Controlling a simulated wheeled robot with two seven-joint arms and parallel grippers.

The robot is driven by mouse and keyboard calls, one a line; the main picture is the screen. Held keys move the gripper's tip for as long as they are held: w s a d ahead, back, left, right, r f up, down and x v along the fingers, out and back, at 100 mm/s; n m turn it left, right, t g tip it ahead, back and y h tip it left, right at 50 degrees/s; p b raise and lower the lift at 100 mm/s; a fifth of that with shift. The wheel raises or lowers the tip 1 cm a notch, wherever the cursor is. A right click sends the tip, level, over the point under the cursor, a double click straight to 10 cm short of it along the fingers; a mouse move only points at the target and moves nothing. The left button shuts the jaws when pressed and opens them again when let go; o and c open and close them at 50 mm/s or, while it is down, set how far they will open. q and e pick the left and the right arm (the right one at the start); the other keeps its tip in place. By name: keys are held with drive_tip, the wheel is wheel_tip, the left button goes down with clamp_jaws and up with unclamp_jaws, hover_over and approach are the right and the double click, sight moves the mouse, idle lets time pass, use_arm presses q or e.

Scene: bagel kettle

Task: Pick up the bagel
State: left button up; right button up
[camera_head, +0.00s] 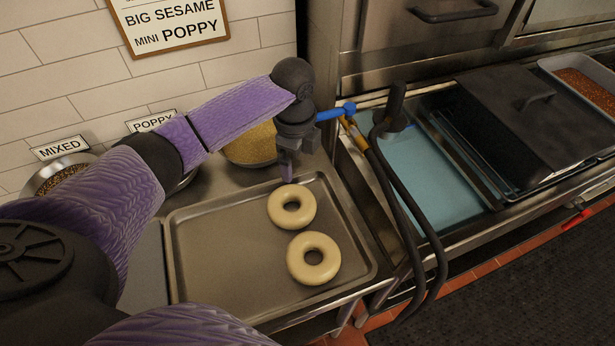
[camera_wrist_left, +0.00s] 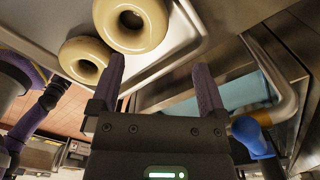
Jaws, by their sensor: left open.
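Two pale, smooth bagels lie on a metal tray (camera_head: 215,255) in the head view. The far bagel (camera_head: 278,212) is near the tray's back right, and the near bagel (camera_head: 313,276) is closer to the front right. My left gripper (camera_head: 287,176) is above the tray's back edge, just behind the far bagel and apart from it. In the left wrist view the left gripper (camera_wrist_left: 160,85) has its two fingers spread with nothing between them. That view also shows a larger bagel (camera_wrist_left: 153,38) and a smaller bagel (camera_wrist_left: 92,52) beyond the left finger. My right gripper is in neither view.
Bowls of toppings, one under the MIXED sign (camera_head: 60,148), stand behind the tray. Right of the tray is a sink with blue-green water (camera_head: 425,178), a blue-handled tool (camera_head: 338,112) and dark curved handles (camera_head: 412,240). A dark lid (camera_head: 530,110) covers part of the counter.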

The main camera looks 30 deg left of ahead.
sight(299, 189)
use_arm(q)
drive_tip(key=f+b, duration=0.1)
drive_tip(key=f, duration=0.1)
drive_tip(key=s+f, duration=0.1)
drive_tip(key=f, duration=0.1)
drive_tip(key=shift+f+b, duration=0.3)
drive_tip(key=shift+b, duration=0.05)
drive_tip(key=f, duration=0.1)
drive_tip(key=f+b, duration=0.1)
drive_tip(key=f, duration=0.1)
drive_tip(key=f+b, duration=0.1)
drive_tip(key=f, duration=0.1)
drive_tip(key=shift+w+d+f, duration=0.15)
drive_tip(key=shift+d, duration=0.1)
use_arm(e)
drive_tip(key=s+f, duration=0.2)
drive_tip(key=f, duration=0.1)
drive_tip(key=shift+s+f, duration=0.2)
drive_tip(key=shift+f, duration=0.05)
use_arm(q)
clamp_jaws()
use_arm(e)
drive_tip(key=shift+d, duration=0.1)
